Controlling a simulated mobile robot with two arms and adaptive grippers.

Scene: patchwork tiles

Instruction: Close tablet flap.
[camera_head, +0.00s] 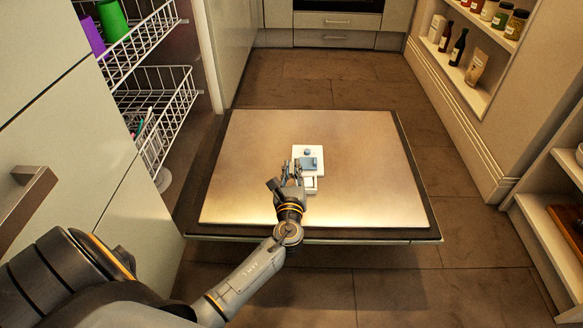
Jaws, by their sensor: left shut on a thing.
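The tablet dispenser is a small white unit (298,151) set in the inner face of the open dishwasher door. The tablet flap (312,164) shows as a small blue-grey piece on it, with a pale recess (310,184) just below it in the picture. My left gripper (292,171) reaches in from the lower left and sits at the left side of the dispenser. It is shut on the tablet flap; its fingers hide the exact contact. My right gripper is out of view.
The dishwasher door (370,175) lies open and flat, otherwise bare. Wire racks (165,105) with cups stand pulled out at the left. A cabinet handle (27,200) juts out at the near left. Shelves with bottles and jars (458,48) stand at the right.

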